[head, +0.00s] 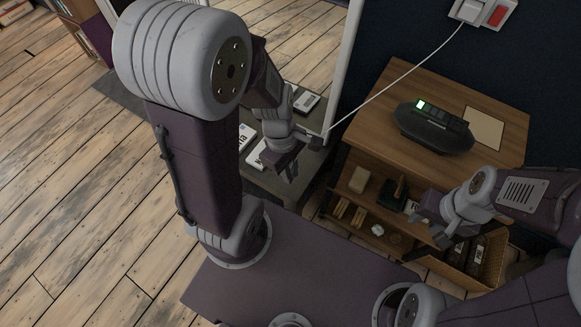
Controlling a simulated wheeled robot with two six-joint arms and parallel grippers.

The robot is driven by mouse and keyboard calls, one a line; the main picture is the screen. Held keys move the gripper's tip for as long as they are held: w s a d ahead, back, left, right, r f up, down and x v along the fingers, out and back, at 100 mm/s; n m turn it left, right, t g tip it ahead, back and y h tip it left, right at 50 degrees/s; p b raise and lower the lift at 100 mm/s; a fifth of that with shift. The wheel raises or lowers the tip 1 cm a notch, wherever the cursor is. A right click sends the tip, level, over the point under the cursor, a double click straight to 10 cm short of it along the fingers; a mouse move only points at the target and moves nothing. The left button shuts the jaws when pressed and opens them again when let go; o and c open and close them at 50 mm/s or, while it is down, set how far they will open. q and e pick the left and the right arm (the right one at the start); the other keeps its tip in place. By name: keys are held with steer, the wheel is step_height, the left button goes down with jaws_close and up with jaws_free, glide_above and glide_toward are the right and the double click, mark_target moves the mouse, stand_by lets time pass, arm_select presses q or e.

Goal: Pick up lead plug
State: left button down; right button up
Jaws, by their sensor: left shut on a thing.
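A thin white lead (392,88) runs from the wall socket (483,12) down to the left, ending at my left gripper (298,152). My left gripper is shut on the lead's plug end, above the low dark table beside the wooden shelf unit. The plug itself is small and mostly hidden by the fingers. My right gripper (433,228) is open and empty, in front of the shelf unit's lower right part.
The wooden shelf unit (400,82) carries a dark device with a lit green display (434,125) and a tan sheet (484,129). Its shelves hold small items and a wicker basket (455,272). White-covered books lie on the low table (262,192). Wooden floor lies open at left.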

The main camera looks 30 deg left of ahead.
arm_select(q)
steer(key=s, duration=0.1)
steer(key=s+d+r+b, duration=0.1)
steer(key=s+r+b, duration=0.1)
steer(key=s, duration=0.1)
steer(key=shift+d+r, duration=0.25)
steer(key=shift+d, duration=0.1)
arm_select(e)
step_height(320, 180, down, 4)
steer(key=shift+f, duration=0.1)
stand_by(0.9)
